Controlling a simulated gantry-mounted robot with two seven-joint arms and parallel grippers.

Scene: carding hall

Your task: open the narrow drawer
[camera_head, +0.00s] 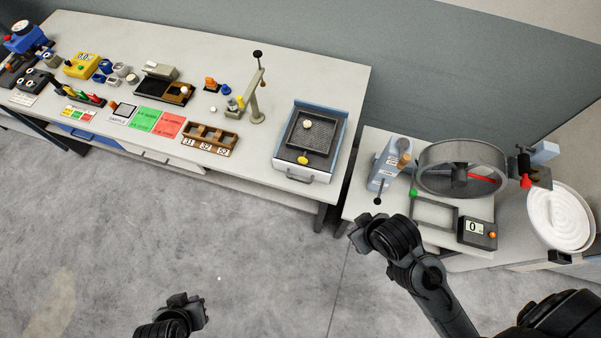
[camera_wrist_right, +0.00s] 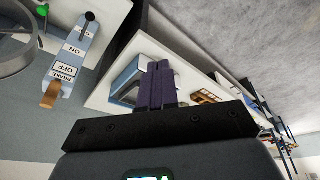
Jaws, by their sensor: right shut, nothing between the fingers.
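Under the front edge of the long table are a blue drawer front (camera_head: 78,131) and, to its right, a pale drawer front (camera_head: 150,154) with a dark handle. Both look closed. I cannot tell which is the narrow one. My right gripper (camera_head: 358,234) is shut and empty, over the floor in front of the gap between the tables, well right of the drawers. Its fingers (camera_wrist_right: 161,84) are together in the right wrist view, with no drawer near them. My left gripper (camera_head: 192,308) is low over the floor, apart from the drawers; its finger opening is unclear.
The long table (camera_head: 330,80) carries a blue tray unit (camera_head: 340,116), a post stand (camera_head: 256,95) and small parts. The right table (camera_head: 372,146) holds a drum (camera_head: 437,164), a switch box (camera_head: 384,172) and a scale (camera_head: 476,234). The floor (camera_head: 230,240) before the long table is clear.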

